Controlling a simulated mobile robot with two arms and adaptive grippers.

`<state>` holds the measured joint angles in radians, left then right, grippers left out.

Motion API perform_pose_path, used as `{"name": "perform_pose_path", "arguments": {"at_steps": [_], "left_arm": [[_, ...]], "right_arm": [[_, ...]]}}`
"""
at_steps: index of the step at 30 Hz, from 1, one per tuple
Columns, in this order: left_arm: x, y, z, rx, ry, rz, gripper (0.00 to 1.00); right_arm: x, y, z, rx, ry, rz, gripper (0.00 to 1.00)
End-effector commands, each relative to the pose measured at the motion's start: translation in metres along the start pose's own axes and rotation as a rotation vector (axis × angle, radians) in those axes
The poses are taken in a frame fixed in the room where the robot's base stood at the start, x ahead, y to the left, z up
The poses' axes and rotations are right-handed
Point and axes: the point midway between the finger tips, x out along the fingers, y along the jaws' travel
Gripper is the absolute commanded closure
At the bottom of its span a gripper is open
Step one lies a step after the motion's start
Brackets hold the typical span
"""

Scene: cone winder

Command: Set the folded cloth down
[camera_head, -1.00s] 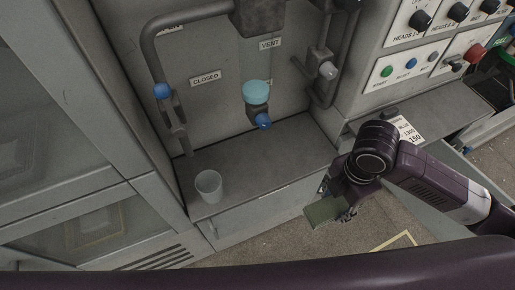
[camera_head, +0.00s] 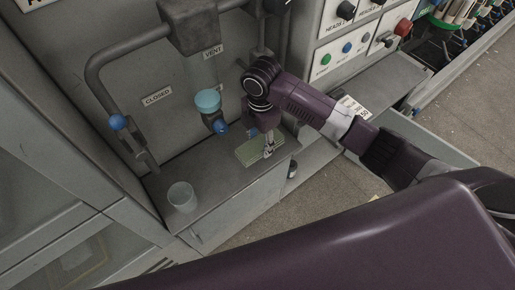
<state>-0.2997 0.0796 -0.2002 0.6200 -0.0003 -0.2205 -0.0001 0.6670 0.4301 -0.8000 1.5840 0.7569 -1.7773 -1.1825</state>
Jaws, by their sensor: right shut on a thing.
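The fingers hide part of the cloth. My left gripper is not in view.
A pale cup (camera_head: 182,197) stands on the ledge to the left. A blue-knobbed valve (camera_head: 221,127) under a teal cap (camera_head: 207,101) hangs just left of my right gripper. A control panel (camera_head: 352,45) is at the right. The ledge between cup and cloth is clear.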

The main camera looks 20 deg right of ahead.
Motion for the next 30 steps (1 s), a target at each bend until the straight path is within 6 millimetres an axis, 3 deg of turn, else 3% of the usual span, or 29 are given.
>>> {"name": "perform_pose_path", "arguments": {"at_steps": [2, 4, 11, 16, 30], "left_arm": [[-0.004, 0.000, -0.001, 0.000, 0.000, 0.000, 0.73], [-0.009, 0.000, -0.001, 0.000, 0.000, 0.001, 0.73], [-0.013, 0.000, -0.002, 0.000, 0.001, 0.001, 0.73], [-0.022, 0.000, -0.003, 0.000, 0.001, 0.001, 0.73], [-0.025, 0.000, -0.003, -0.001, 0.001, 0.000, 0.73]], "right_arm": [[-0.002, 0.013, -0.001, 0.000, 0.000, -0.002, 0.81], [0.015, 0.008, -0.001, 0.001, 0.001, -0.008, 0.81], [0.036, 0.009, 0.000, 0.000, 0.001, -0.003, 0.81], [0.064, 0.008, -0.001, 0.000, 0.001, -0.006, 0.81], [0.072, 0.013, 0.000, 0.000, -0.001, 0.000, 0.81]]}}
